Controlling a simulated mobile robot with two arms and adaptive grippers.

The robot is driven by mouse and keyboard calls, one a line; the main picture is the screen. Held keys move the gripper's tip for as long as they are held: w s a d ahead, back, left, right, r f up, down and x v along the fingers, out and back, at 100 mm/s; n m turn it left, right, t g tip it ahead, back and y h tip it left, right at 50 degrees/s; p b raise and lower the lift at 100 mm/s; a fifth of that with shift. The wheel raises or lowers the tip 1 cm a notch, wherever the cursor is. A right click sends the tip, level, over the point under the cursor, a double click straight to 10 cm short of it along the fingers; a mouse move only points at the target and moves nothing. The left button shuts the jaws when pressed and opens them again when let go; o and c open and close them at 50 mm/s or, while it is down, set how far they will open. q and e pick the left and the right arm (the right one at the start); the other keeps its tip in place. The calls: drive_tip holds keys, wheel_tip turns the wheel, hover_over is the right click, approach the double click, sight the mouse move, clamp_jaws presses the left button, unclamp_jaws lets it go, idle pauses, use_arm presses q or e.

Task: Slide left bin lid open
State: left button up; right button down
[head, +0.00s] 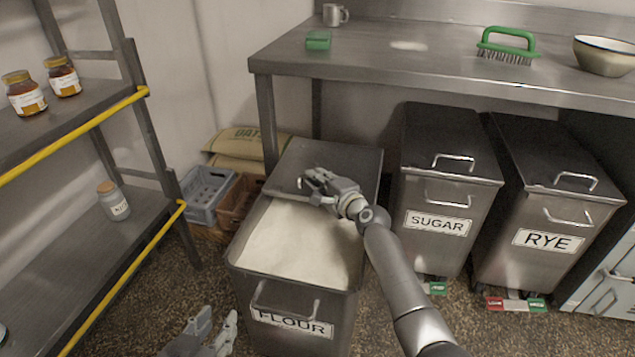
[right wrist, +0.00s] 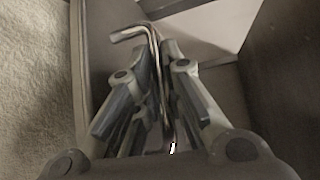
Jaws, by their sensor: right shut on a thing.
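The left bin (head: 238,258), labelled FLOUR, stands with its front part uncovered and pale flour (head: 295,240) showing inside. Its dark metal lid (head: 345,163) lies slid back over the rear part. My right gripper (head: 313,183) is at the lid's front edge, shut on the lid handle. The bent metal handle (right wrist: 136,34) runs between its fingers in the right wrist view, where flour shows at the left. My left gripper (head: 212,330) is low at the bottom edge, in front of the bin, its fingers apart and empty.
Closed SUGAR (head: 450,150) and RYE (head: 560,165) bins stand to the right, under a steel table (head: 400,65). Blue (head: 205,190) and brown crates and sacks (head: 240,145) are at the left bin's left rear. A shelf rack (head: 85,125) with jars stands at far left.

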idle(0.3)
drive_tip(key=c, duration=1.5)
unclamp_jaws()
drive_tip(key=shift+v, duration=5.95)
drive_tip(key=shift+s, duration=0.1)
